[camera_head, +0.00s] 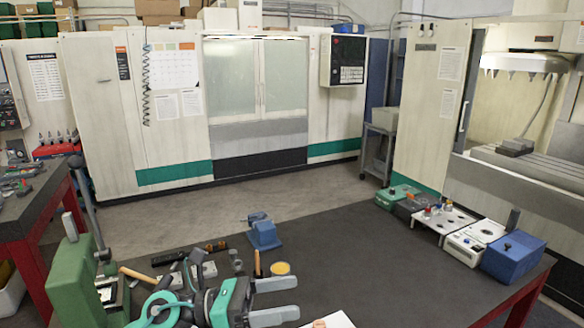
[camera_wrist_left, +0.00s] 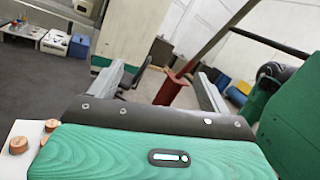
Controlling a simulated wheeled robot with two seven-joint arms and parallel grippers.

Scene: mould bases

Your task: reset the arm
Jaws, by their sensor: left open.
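My left gripper (camera_head: 298,298) is low in the middle of the head view, over the front part of the dark work table (camera_head: 370,265). Its two grey fingers stand apart and point right, with nothing between them. In the left wrist view the fingers of the gripper (camera_wrist_left: 160,72) are also spread and empty. My right gripper does not show in either view.
A blue vice-like block (camera_head: 263,236), a yellow round item (camera_head: 280,268) and small tools lie behind the gripper. A green machine (camera_head: 72,275) stands left. The table's middle is clear.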

